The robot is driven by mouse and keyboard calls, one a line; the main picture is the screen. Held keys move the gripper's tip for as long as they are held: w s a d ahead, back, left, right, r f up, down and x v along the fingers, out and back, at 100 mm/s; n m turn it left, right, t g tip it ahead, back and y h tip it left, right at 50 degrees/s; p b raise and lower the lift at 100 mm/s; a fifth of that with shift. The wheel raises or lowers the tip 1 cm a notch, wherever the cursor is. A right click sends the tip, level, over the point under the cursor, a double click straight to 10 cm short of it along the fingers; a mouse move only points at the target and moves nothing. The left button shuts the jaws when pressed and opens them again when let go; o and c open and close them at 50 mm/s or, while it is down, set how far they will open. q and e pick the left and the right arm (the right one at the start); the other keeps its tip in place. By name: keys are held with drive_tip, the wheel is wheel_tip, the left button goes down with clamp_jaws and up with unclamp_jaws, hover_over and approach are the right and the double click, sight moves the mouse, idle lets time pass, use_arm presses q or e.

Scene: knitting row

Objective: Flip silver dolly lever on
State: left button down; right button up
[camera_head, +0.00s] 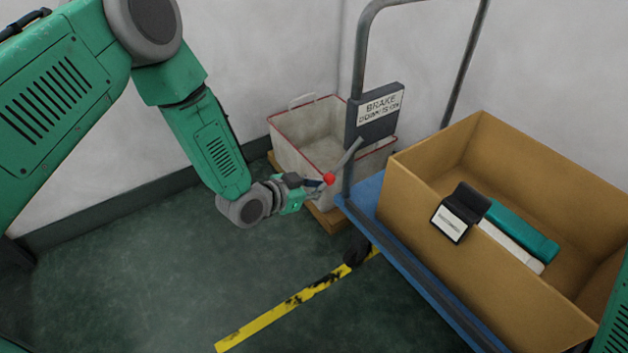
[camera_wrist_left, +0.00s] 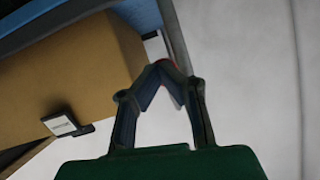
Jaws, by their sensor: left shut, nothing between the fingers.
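The dolly's silver lever (camera_head: 346,158) is a thin bar beside the dark brake box (camera_head: 374,118) on the dolly handle post. It slants down and left to a red knob (camera_head: 329,179) at its lower end. My left gripper (camera_head: 318,186) is shut and empty, its fingertips right at the red knob; I cannot tell whether they touch it. In the left wrist view the closed fingertips (camera_wrist_left: 160,68) meet in front of the lever, with a sliver of red just beyond them. The label reads roughly "BRAKE DOWN IS ON". My right gripper is out of view.
The blue dolly deck (camera_head: 370,196) carries an open cardboard box (camera_head: 430,205) with a label holder on its rim and teal and white items inside. A red-rimmed pale bin (camera_head: 300,150) stands behind my left gripper. Yellow-black tape (camera_head: 290,307) crosses the open green floor.

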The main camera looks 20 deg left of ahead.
use_arm(q)
drive_tip(key=shift+w+d+f, duration=0.2)
drive_tip(key=shift+w+f, duration=0.05)
drive_tip(key=shift+f, duration=0.25)
drive_tip(key=shift+w+d+f, duration=0.2)
drive_tip(key=shift+w+f, duration=0.05)
drive_tip(key=shift+f, duration=0.2)
drive_tip(key=shift+s, duration=0.1)
